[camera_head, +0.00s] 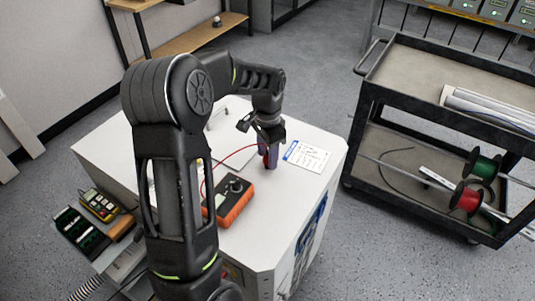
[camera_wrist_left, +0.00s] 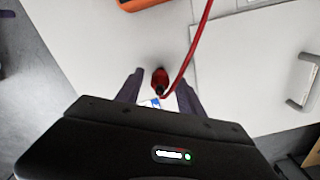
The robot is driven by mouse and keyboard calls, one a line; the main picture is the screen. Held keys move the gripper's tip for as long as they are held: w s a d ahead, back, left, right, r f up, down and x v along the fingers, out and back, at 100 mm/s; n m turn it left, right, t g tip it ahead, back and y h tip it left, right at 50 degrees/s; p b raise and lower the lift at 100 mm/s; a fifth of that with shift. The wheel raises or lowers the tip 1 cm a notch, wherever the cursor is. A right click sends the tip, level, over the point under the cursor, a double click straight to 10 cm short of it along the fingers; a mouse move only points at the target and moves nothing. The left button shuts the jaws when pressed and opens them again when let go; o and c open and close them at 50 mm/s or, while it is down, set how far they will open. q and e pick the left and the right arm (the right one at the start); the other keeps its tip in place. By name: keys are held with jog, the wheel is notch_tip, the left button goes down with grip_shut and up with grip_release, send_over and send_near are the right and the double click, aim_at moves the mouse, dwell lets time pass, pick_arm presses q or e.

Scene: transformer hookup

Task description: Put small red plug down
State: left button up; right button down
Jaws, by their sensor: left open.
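The small red plug (camera_wrist_left: 159,77) is between the fingers of my left gripper (camera_wrist_left: 160,92) in the left wrist view, with a gap on both sides. Its red cable (camera_wrist_left: 196,45) runs up out of that view. In the head view my left gripper (camera_head: 270,158) points down at the white cabinet top (camera_head: 318,140), fingers open, and mostly hides the plug. The cable leads from there to the orange multimeter (camera_head: 236,201). Whether the plug touches the surface is hard to tell. My right gripper is not in view.
A white card with a blue strip (camera_head: 306,156) lies right of the gripper. A panel handle (camera_wrist_left: 303,82) shows at the right in the wrist view. A black cart (camera_head: 420,75) with red and green spools stands to the right. Small tools lie at the lower left.

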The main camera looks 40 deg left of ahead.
aim_at(267, 151)
pick_arm(q)
notch_tip(267, 151, up, 12)
jog(key=b, duration=0.1)
dwell(0.4)
dwell(0.7)
